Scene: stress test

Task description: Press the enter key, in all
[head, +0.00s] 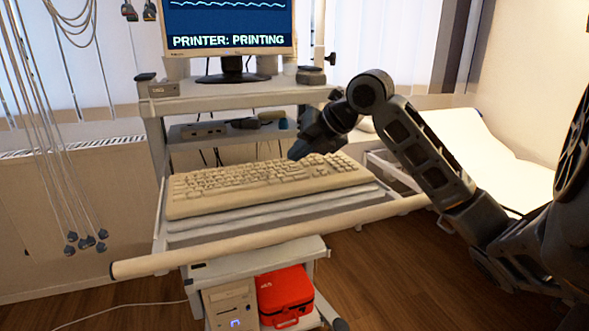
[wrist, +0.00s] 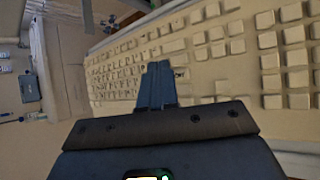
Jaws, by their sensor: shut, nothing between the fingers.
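A beige keyboard (head: 235,197) lies on the cart's sliding shelf, and its keys also fill much of the wrist view (wrist: 225,60). My gripper (head: 297,153) is over the back edge of the keyboard, right of its middle, pointing down and left. In the wrist view its two blue-grey fingers (wrist: 157,85) are together with nothing between them. They appear in front of the keys, and I cannot tell whether they touch one. The key labels are too small to read, so I cannot pick out the enter key. The monitor (head: 228,20) reads "PRINTER: PRINTING".
The monitor stands on the cart's upper shelf (head: 220,94) above the keyboard. A long pale rail (head: 260,238) runs along the cart's front. A red case (head: 285,292) and a computer box (head: 230,305) sit below. Cables hang at the left, and a white bed (head: 490,150) is at the right.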

